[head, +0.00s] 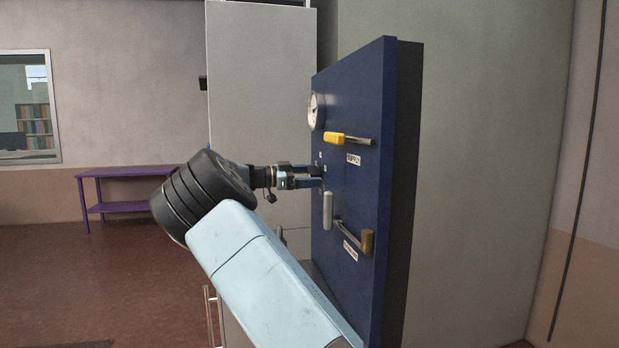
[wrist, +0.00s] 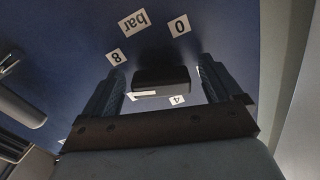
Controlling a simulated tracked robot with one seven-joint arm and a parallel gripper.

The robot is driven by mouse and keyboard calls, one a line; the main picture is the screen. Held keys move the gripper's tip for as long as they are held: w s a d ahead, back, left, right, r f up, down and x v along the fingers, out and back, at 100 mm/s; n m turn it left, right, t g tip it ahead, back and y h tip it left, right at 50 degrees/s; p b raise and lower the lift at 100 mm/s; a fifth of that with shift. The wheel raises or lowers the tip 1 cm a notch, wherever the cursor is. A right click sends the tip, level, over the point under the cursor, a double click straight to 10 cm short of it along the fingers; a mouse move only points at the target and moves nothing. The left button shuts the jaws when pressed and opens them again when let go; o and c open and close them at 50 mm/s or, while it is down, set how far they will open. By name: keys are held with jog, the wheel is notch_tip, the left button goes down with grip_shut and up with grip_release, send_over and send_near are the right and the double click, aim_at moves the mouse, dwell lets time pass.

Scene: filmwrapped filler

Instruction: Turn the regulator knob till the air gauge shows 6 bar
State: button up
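The blue panel (head: 345,90) stands upright in front of me. The air gauge (head: 316,111) is a round white dial at its upper left, seen nearly edge-on; its reading cannot be made out. The dark regulator knob (wrist: 160,78) shows in the wrist view, with upside-down labels "bar", "0", "8" and "4" around it. A pale strip lies at its lower left edge. My gripper (head: 318,176) is at the panel below the gauge. In the wrist view its fingers (wrist: 162,78) stand on both sides of the knob, open, with gaps showing.
A yellow lever (head: 345,139) with a supply label sits above my gripper. A pale handle (head: 327,210) hangs just below it, and a brass lever (head: 366,241) is lower right. A purple table (head: 130,172) stands far left, with open floor before it.

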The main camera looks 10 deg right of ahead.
jog(key=a, duration=1.4)
jog(key=shift+d+f, duration=0.1)
jog(key=shift+c, duration=0.4)
